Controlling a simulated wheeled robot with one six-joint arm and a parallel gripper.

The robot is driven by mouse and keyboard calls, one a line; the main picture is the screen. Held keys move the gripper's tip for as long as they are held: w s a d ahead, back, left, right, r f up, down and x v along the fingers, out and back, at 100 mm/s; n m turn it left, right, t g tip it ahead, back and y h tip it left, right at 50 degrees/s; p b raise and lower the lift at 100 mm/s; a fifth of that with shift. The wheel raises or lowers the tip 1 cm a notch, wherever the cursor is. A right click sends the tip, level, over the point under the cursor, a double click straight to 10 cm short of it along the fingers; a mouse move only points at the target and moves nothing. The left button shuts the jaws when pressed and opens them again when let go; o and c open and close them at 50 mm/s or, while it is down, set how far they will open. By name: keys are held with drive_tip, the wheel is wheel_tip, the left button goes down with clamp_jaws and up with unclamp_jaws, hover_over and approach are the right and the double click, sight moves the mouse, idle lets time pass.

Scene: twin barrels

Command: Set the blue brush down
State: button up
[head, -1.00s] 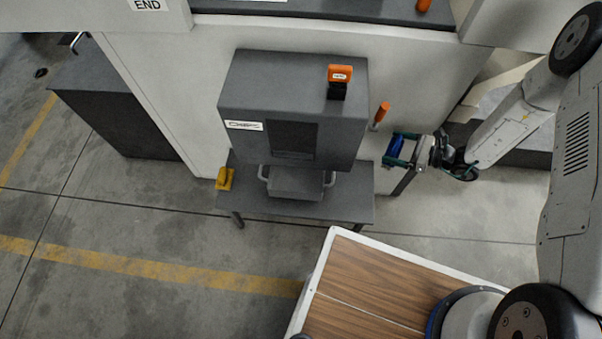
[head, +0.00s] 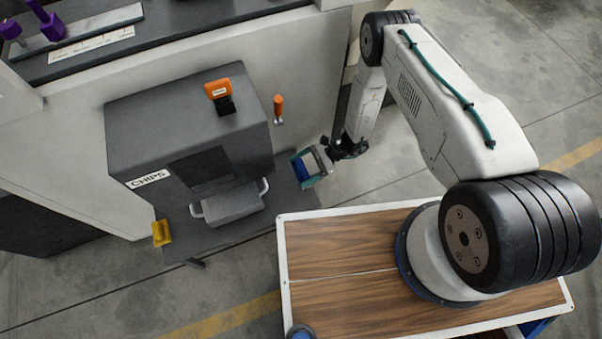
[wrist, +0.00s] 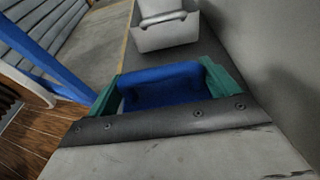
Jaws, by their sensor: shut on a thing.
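The blue brush (head: 299,170) is held in my gripper (head: 312,165), by the right end of the dark bench (head: 295,200). In the wrist view the blue brush (wrist: 160,86) lies crosswise between the two green fingers of my gripper (wrist: 162,88), which are shut on it. Only its blue body shows; any bristles are hidden. In the head view the brush appears over the bench's right end. I cannot tell whether it touches the bench top.
A grey machine marked CHIPS (head: 180,130) stands over the bench, with a handled grey drawer (head: 230,205) below. A yellow object (head: 162,233) sits at the bench's left end. An orange handle (head: 278,108) is on the wall. The bench's right end looks otherwise clear.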

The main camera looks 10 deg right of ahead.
drive_tip(key=shift+f, duration=2)
drive_tip(key=shift+f, duration=0.15)
drive_tip(key=o, duration=0.8)
drive_tip(key=shift+o, duration=0.2)
drive_tip(key=shift+w+d+r, duration=0.1)
drive_tip(key=shift+d+r, duration=0.15)
drive_tip(key=shift+d, duration=0.05)
drive_tip(key=v, duration=1.1)
drive_tip(key=shift+d, duration=0.2)
